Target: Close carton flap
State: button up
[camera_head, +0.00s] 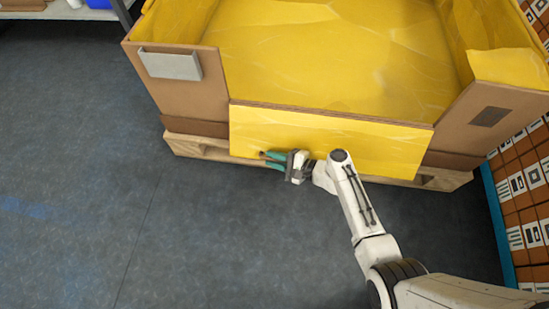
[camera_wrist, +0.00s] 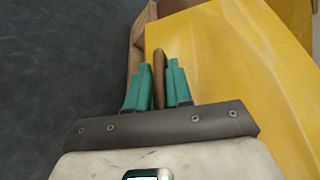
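The carton (camera_head: 180,95) is a large brown box lined with yellow sheet. Its front flap (camera_head: 300,135) is folded down on the outside, with its yellow face outward. My gripper (camera_head: 267,160) is at the flap's lower edge, left of its middle, with teal fingers pointing left. In the wrist view the fingers (camera_wrist: 159,85) are parted on either side of a narrow brown strip, with slim gaps showing. The strip looks like part of the flap's edge, but I cannot tell for sure. The flap's yellow face (camera_wrist: 220,75) fills the right of that view.
The carton stands on a wooden pallet (camera_head: 190,145). Stacked orange boxes (camera_head: 530,190) with a blue edge stand at the right. A shelf (camera_head: 60,10) with small items is at the top left. The grey floor (camera_head: 80,170) is clear to the left.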

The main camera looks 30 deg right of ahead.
grip_shut()
jog(key=shift+r, duration=0.1)
